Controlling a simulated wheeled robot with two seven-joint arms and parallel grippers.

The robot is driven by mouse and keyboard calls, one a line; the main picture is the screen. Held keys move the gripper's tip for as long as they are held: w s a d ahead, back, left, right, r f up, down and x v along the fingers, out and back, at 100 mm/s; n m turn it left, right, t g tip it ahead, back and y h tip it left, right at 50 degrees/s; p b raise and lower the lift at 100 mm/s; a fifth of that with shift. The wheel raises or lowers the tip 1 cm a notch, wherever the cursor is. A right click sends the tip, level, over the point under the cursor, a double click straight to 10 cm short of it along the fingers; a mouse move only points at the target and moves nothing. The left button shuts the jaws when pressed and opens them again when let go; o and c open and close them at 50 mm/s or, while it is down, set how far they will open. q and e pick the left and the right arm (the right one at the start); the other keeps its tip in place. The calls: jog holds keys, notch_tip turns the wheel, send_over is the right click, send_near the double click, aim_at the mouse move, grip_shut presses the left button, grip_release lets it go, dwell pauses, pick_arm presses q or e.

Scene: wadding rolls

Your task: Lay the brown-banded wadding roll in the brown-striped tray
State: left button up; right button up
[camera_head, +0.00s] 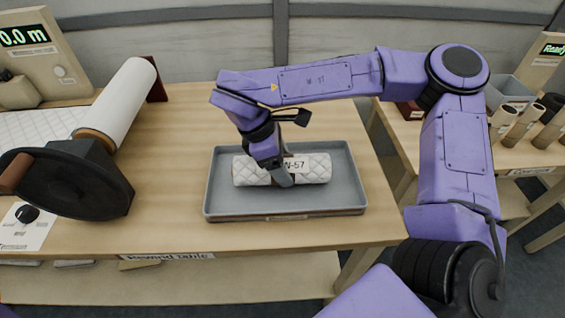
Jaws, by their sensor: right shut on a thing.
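A white quilted wadding roll (316,172) lies lengthwise from left to right within the outline of a shallow grey tray (225,205) on the wooden table. A dark label reading roughly "W-57" shows on its upper side. My fingers cover the roll's middle, and little of a brown band can be made out. A brown stripe shows on the tray's front wall. My right gripper (280,177) reaches down from above and is shut on the roll near its middle. Whether the roll touches the tray floor cannot be told. My left gripper is not in view.
A winding machine with a white roll (121,103) and a black disc (68,185) stands at the table's left. A side table at the right holds a grey bin (510,92) and several tubes (520,120). The table's front right is bare.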

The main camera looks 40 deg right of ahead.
jog(key=shift+f, duration=0.4)
jog(key=o, duration=1)
jog(key=shift+o, duration=0.2)
jog(key=v, duration=1.2)
jog(key=shift+d, duration=0.1)
